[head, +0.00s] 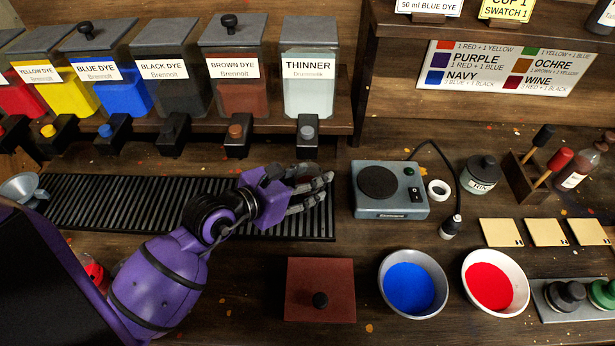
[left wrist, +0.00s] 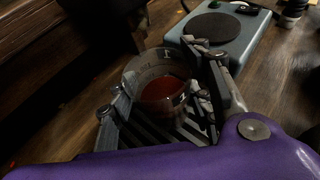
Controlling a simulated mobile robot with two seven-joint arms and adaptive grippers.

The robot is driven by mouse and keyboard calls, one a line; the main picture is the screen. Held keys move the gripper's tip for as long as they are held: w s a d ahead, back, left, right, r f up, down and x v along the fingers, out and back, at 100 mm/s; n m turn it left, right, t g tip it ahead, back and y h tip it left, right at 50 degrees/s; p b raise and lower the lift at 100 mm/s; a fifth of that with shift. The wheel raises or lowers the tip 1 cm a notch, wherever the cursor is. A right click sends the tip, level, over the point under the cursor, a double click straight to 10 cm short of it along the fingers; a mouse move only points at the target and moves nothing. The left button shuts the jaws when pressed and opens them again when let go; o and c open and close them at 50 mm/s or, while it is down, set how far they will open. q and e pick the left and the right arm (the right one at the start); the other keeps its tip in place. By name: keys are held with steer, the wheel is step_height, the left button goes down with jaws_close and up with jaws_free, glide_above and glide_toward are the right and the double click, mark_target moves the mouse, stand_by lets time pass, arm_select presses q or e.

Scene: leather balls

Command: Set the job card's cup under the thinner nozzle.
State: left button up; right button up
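The clear cup (left wrist: 163,92) holds some red-brown liquid. My left gripper (left wrist: 160,108) has a finger close against each side of it in the left wrist view. In the head view the left gripper (head: 318,188) reaches over the right end of the slatted grate (head: 110,210), and the cup (head: 303,171) is mostly hidden behind its fingers. The thinner nozzle (head: 307,131) is just above and behind the cup, below the thinner tank (head: 308,90). The cup looks upright, over or on the slats. My right gripper is out of view.
A grey scale (head: 390,190) stands right of the grate. Bowls of blue (head: 410,288) and red (head: 490,283) and a red-brown box lid (head: 320,285) are in front. The brown dye nozzle (head: 237,135) is left of the thinner nozzle. A colour chart (head: 505,68) hangs behind.

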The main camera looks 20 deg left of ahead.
arm_select(q)
steer(key=o, duration=0.4)
steer(key=shift+r, duration=0.25)
steer(key=shift+b+v, duration=0.5)
steer(key=shift+v, duration=5.5)
steer(key=shift+f, duration=0.15)
